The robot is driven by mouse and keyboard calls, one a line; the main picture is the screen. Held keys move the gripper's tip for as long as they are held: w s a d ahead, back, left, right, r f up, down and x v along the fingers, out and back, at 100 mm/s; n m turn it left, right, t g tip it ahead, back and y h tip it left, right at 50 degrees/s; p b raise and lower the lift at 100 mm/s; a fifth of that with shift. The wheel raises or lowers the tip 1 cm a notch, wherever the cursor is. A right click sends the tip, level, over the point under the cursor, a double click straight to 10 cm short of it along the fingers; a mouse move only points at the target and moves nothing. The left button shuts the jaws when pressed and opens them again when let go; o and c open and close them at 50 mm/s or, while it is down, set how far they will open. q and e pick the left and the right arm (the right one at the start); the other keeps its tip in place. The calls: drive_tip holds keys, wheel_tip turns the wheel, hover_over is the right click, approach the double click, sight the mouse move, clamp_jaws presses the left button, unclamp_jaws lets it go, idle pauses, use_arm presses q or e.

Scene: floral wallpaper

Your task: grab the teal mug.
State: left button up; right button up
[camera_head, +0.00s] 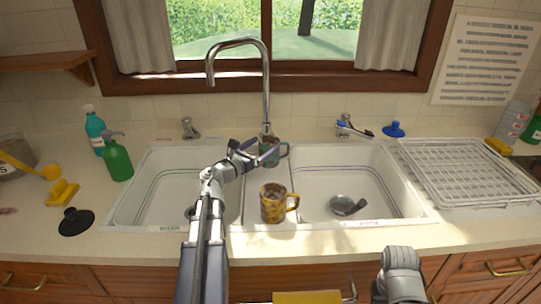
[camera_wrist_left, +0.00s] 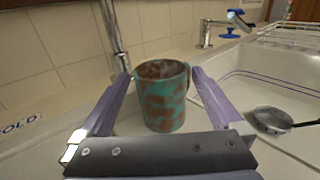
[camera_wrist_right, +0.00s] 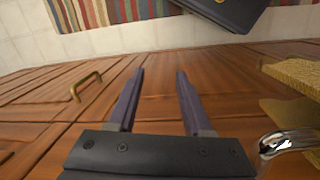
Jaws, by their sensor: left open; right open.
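The teal mug (camera_head: 270,153), mottled with brown, stands upright at the back of the ledge between the two sinks, just in front of the tall faucet. It also shows in the left wrist view (camera_wrist_left: 161,98), where it sits between my open fingers. My right gripper (camera_wrist_right: 158,82) is open and empty, facing the wooden cabinet fronts below the counter. In the head view only part of my right arm shows.
A yellow-brown patterned mug (camera_head: 273,203) stands at the front of the ledge, close to my left arm. The faucet (camera_head: 267,95) rises right behind the teal mug. A ladle (camera_head: 347,205) lies in the right sink. A dish rack (camera_head: 468,172) stands at right.

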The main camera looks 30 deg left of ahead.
use_arm(q)
drive_tip(key=shift+w+d, duration=0.1)
drive_tip(key=shift+w, duration=0.9)
drive_tip(key=shift+s, duration=0.1)
clamp_jaws()
